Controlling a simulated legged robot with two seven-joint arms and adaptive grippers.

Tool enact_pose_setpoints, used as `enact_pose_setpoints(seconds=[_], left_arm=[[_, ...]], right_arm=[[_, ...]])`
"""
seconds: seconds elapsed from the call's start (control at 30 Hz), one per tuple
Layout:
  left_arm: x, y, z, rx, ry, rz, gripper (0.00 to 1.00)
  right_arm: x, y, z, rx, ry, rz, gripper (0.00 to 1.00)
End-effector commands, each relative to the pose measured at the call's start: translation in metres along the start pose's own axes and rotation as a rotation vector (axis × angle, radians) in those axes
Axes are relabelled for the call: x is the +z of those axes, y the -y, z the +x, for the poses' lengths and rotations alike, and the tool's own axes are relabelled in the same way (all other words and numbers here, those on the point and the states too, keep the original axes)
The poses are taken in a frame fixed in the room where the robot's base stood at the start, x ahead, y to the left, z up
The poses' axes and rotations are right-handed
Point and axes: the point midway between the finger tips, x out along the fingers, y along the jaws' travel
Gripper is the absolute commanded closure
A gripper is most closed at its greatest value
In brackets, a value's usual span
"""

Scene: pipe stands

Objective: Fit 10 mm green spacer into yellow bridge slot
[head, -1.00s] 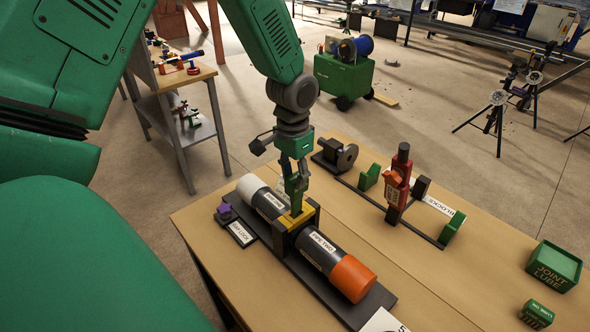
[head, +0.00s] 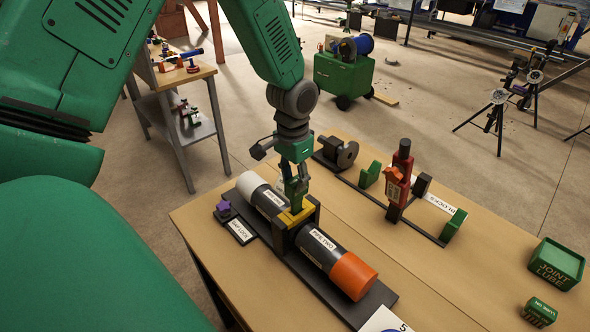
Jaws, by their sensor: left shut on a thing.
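The yellow bridge (head: 290,218) sits across the joint between two dark pipes on a black base, in the middle of the table. My left gripper (head: 296,204) points down right over the bridge and is shut on the green spacer (head: 296,210). The spacer's lower end is at the top of the bridge; the fingers hide much of it. I cannot tell how deep it sits in the slot. My right gripper is not in view.
The pipes end in a white cap (head: 251,186) and an orange cap (head: 353,276). A purple knob (head: 224,209) stands left of them. A rack with green blocks (head: 369,174) and a red tool (head: 399,181) stands behind right. A joint lube box (head: 556,265) is at far right.

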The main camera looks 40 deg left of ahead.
Motion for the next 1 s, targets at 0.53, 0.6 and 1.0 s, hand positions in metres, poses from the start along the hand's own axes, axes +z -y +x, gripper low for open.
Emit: enact_pose_setpoints(seconds=[0.53, 0.6, 1.0], left_arm=[[0.0, 0.0, 0.013, 0.0, 0.0, 0.0, 1.0], [0.0, 0.0, 0.014, 0.0, 0.0, 0.0, 1.0], [0.0, 0.0, 0.023, 0.0, -0.001, 0.0, 1.0]], right_arm=[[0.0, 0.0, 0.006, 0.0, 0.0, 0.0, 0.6], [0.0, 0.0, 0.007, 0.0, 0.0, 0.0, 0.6], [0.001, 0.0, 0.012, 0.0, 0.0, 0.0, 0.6]])
